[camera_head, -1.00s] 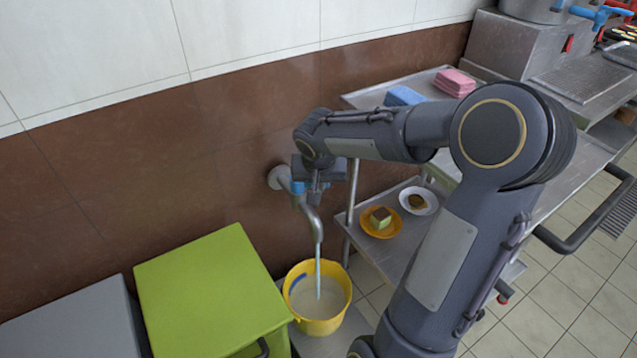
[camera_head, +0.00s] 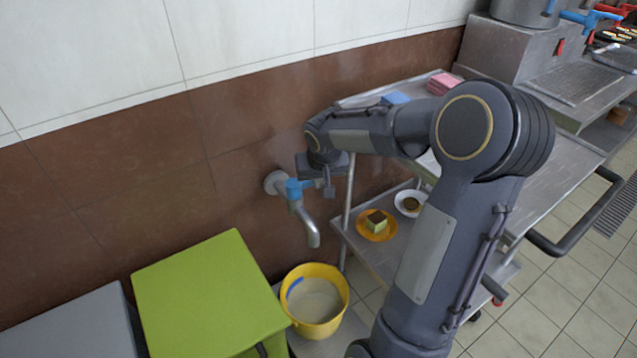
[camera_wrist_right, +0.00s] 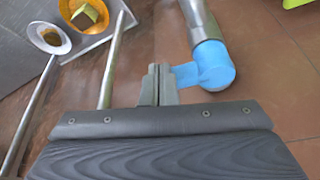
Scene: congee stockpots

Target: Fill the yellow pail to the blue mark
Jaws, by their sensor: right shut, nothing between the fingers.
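The yellow pail (camera_head: 316,328) stands on the floor below the wall tap, holding pale cloudy liquid (camera_head: 315,301). The blue mark (camera_head: 295,287) is on its inner wall, just above or at the liquid's edge. The grey tap (camera_head: 308,226) has a blue handle (camera_head: 294,188), and no stream falls from its spout. My right gripper (camera_head: 328,189) is shut and empty, just right of the handle. In the right wrist view its fingers (camera_wrist_right: 158,84) are closed beside the tip of the blue lever (camera_wrist_right: 186,75); contact is unclear. My left gripper is out of view.
A green stool (camera_head: 205,290) stands left of the pail, with a grey surface (camera_head: 70,325) beyond it. A metal trolley (camera_head: 365,250) to the right holds an orange plate (camera_head: 376,231) with cake and a white plate (camera_head: 411,203). The brown tiled wall is close behind the tap.

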